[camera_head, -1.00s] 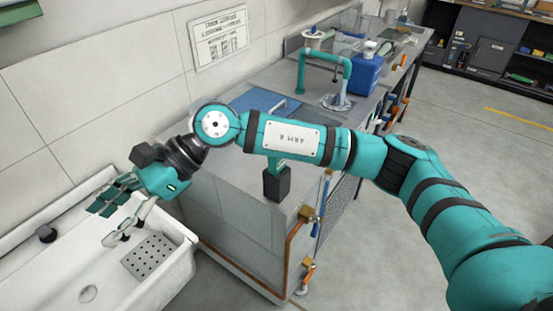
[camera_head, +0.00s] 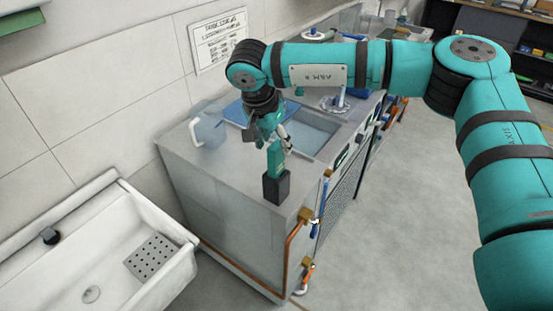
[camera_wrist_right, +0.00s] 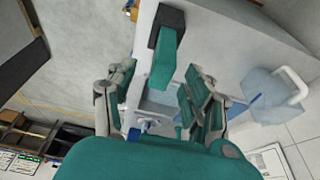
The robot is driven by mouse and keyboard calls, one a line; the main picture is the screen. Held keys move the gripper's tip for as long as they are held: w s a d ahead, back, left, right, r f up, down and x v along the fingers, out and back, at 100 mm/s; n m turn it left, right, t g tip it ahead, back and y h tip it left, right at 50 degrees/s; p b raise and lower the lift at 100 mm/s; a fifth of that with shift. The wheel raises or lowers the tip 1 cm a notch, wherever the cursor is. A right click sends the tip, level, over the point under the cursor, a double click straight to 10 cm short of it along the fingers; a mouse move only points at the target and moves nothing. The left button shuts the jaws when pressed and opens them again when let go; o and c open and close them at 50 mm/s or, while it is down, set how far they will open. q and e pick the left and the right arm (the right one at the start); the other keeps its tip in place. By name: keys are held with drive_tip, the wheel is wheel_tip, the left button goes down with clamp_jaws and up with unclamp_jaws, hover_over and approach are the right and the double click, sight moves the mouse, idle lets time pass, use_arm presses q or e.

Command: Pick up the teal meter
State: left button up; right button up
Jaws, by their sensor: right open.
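The teal meter (camera_head: 276,160) stands upright in a dark block-shaped holder (camera_head: 277,188) near the front corner of the grey counter. In the right wrist view the meter (camera_wrist_right: 164,62) lies between and ahead of the fingers, with the dark holder (camera_wrist_right: 169,26) beyond it. My right gripper (camera_head: 271,130) is just above and behind the meter, pointing down. In the wrist view its fingers (camera_wrist_right: 155,100) are spread wide, with nothing held between them. Whether a finger touches the meter cannot be told. My left gripper is not in view.
A clear jug (camera_head: 209,131) stands on the counter left of the gripper. A sink basin (camera_head: 316,124) is set into the counter behind the meter. Copper pipes (camera_head: 291,250) run down the counter's front corner. A white trough sink (camera_head: 120,250) is at lower left.

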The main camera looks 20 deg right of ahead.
sight(275, 147)
drive_tip(key=x, duration=0.3)
drive_tip(key=shift+f, duration=0.15)
drive_tip(key=shift+w+d+f+p, duration=0.15)
drive_tip(key=shift+f+p, duration=0.35)
drive_tip(key=shift+p, duration=0.15)
drive_tip(key=p+x, duration=0.1)
drive_tip(key=x, duration=0.2)
drive_tip(key=shift+w+d+f, duration=0.15)
drive_tip(key=shift+w+f, duration=0.05)
drive_tip(key=shift+f, duration=0.05)
drive_tip(key=shift+w+f, duration=0.15)
drive_tip(key=shift+f, duration=0.25)
drive_tip(key=shift+c, duration=0.3)
clamp_jaws()
